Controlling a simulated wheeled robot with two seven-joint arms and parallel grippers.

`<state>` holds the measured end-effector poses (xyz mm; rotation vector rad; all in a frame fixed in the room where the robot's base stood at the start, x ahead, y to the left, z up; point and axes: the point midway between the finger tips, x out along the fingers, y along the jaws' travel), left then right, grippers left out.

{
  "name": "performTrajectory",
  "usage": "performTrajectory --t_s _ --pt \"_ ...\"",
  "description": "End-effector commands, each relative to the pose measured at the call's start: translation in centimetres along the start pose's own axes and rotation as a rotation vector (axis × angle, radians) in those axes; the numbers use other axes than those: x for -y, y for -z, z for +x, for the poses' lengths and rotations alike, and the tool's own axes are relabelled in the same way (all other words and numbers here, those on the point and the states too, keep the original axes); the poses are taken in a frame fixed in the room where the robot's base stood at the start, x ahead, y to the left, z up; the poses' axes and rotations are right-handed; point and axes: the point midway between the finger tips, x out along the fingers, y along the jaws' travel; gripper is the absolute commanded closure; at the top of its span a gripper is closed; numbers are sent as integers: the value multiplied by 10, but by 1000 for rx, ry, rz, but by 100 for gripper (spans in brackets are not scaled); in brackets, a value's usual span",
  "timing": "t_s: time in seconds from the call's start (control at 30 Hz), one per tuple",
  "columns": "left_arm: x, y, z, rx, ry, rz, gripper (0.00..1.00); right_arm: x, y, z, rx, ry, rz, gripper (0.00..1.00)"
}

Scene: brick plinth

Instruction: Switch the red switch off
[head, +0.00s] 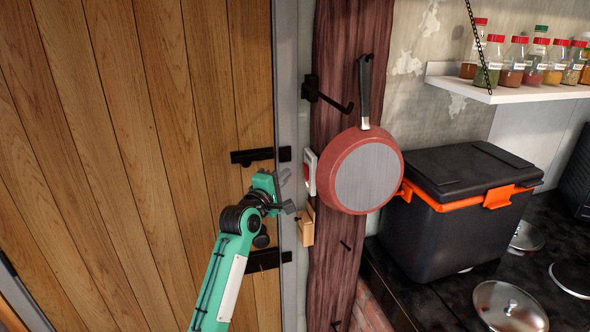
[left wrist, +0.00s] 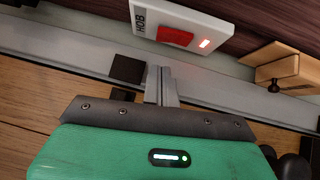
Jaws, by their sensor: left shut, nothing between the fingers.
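The red switch (left wrist: 176,37) sits on a white plate marked HOB in the left wrist view, with a small lit red light beside it. In the head view the switch (head: 308,172) is on the side of the dark wooden post, left of the hanging pan. My left gripper (head: 289,206) is shut and empty, a little below and left of the switch. In the left wrist view its closed fingers (left wrist: 161,82) point toward the plate and appear apart from it. My right gripper is in neither view.
A red pan (head: 368,172) hangs on the post (head: 335,245). A black hook (head: 330,98) juts out above the switch. A small wooden block (head: 306,226) is fixed below it. The wooden door (head: 150,120) with black hardware is at left; a black box (head: 440,235) stands right.

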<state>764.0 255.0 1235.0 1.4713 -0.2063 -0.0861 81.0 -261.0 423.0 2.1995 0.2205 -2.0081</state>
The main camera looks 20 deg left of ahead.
Motion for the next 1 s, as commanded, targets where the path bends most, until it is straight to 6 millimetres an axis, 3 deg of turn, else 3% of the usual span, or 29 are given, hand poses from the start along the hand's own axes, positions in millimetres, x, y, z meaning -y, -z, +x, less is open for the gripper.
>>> performTrajectory --t_s 0.03,0.27,0.67,0.83,1.0 --pt "-4 -9 6 4 1 -3 100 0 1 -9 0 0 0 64" --pt "-1 -22 19 3 0 -2 100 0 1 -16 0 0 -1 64" --pt "-1 -24 21 2 2 0 100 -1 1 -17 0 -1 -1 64" --pt "-7 -27 24 1 32 29 100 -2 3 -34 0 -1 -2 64" --pt "-1 -26 23 1 29 28 100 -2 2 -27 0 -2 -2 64"
